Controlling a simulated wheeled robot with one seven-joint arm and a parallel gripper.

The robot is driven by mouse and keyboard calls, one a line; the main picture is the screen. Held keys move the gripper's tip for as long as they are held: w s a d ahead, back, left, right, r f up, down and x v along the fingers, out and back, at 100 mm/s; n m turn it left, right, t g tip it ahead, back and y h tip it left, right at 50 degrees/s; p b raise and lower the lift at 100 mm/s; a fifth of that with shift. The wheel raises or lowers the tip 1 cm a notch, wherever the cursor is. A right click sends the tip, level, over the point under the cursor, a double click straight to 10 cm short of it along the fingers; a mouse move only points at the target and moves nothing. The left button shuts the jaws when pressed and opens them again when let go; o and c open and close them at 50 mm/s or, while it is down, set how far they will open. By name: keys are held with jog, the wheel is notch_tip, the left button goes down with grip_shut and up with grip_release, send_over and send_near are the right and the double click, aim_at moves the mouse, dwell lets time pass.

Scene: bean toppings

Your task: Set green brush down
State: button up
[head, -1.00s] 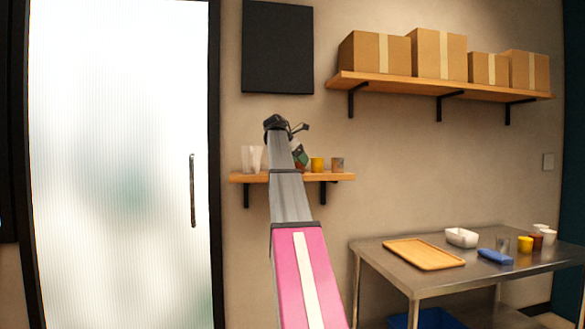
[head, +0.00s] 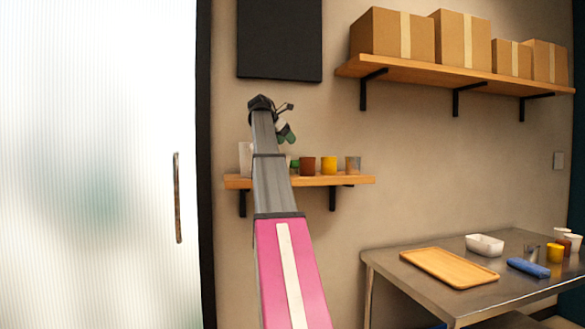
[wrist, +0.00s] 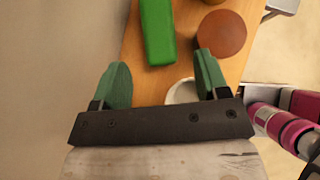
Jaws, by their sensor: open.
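The green brush (wrist: 157,30) rests on the small wooden shelf, ahead of my fingers in the wrist view and apart from them. In the head view only a bit of its green (head: 294,163) shows beside my arm. My gripper (wrist: 164,82) has two green fingers spread wide with nothing between them gripped. In the head view my gripper (head: 286,133) is above the small shelf (head: 335,181).
A brown cup (head: 307,166), a yellow cup (head: 328,166) and a grey cup (head: 353,165) stand right of the brush. A white cup (head: 245,160) is left of my arm. A steel table (head: 390,262) with a wooden tray (head: 449,267) stands lower right.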

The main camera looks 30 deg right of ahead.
jog(key=x, duration=0.2)
jog(key=w+x, duration=0.1)
jog(key=x, duration=0.2)
jog(key=shift+d+f, duration=0.15)
jog(key=shift+x, duration=2.7)
jog(key=shift+s+f, duration=0.1)
jog(key=shift+s, duration=0.05)
jog(key=c, duration=0.8)
